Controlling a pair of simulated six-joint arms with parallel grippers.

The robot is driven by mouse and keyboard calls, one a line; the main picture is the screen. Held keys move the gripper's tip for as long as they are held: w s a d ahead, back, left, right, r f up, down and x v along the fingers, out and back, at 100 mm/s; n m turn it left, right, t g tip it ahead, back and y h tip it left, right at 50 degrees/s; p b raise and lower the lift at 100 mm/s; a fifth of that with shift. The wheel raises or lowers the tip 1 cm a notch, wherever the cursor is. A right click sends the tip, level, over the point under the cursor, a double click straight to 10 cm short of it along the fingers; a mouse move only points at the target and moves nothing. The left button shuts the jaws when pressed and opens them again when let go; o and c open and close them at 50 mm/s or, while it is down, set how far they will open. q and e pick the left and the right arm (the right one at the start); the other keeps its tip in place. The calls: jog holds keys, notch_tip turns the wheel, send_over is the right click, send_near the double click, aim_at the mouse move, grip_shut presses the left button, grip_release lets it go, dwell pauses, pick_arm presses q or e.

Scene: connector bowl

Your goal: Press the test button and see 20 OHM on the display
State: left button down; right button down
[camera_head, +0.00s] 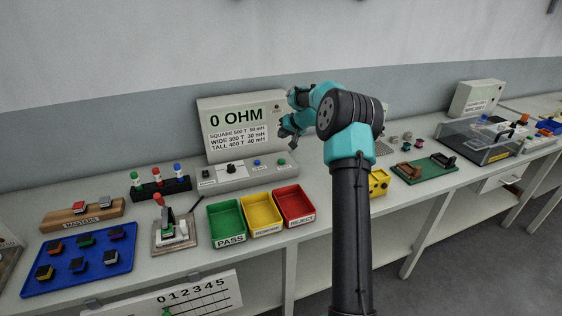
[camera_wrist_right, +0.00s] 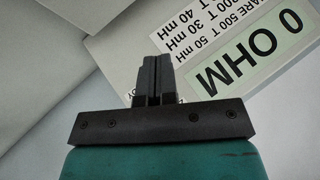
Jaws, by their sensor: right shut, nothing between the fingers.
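The tester (camera_head: 240,175) stands on the bench with a sloped front and an upright panel. Its display (camera_head: 237,116) reads 0 OHM, with lines of SQUARE, WIDE and TALL values below. The display also shows upside down in the right wrist view (camera_wrist_right: 282,50). On the front are a black knob (camera_head: 231,168), a blue button (camera_head: 257,162) and a green button (camera_head: 281,161); their small labels are too blurred to read. My right gripper (camera_head: 285,129) is shut and empty, in front of the panel's right side, above the buttons. The wrist view shows its fingers together (camera_wrist_right: 153,80). My left gripper is out of view.
Green (camera_head: 226,239), yellow (camera_head: 262,229) and red (camera_head: 296,220) bins stand in front of the tester. A clamp fixture (camera_head: 172,238), a rack of coloured pegs (camera_head: 160,190) and a blue tray (camera_head: 78,285) are to the left. My right arm hides some bench.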

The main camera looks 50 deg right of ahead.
aim_at(283, 160)
jog(key=shift+f, duration=4.4)
jog(key=shift+f, duration=0.1)
jog(key=shift+f, duration=0.3)
jog(key=shift+f, duration=0.55)
jog(key=shift+r, duration=1)
jog(key=shift+r, duration=0.1)
jog(key=shift+r, duration=2.35)
